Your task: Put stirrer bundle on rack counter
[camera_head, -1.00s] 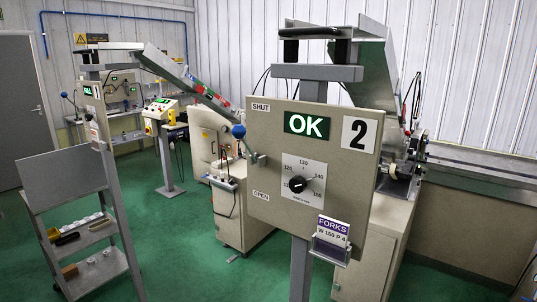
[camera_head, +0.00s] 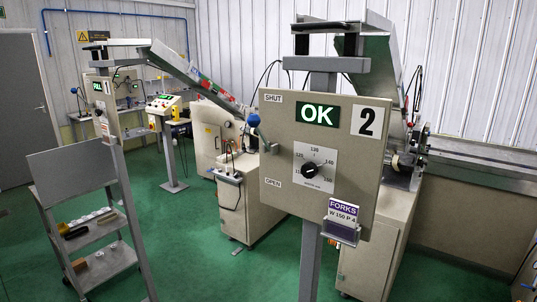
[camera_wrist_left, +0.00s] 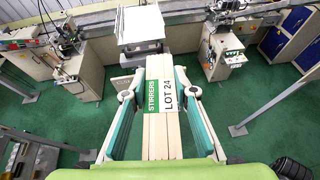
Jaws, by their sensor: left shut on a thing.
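The stirrer bundle (camera_wrist_left: 160,140) is a block of pale wooden sticks in the left wrist view. It has a green and white wrap reading STIRRERS, LOT 24. My left gripper (camera_wrist_left: 158,93) is shut on it, with one teal-padded finger along each side. Neither gripper nor the bundle shows in the head view. A grey shelved rack (camera_head: 118,262) stands at the left of the head view, with several small items on its shelves. I cannot tell whether its grey top panel (camera_head: 72,175) is the rack counter.
A post-mounted panel (camera_head: 285,215) marked 2, with a lit OK sign, a blue-knobbed lever and a FORKS card, stands close in front. Another post (camera_head: 120,180) with a panel marked 1 rises beside the rack. Machine cabinets (camera_head: 245,205) stand behind. Green floor is clear between them.

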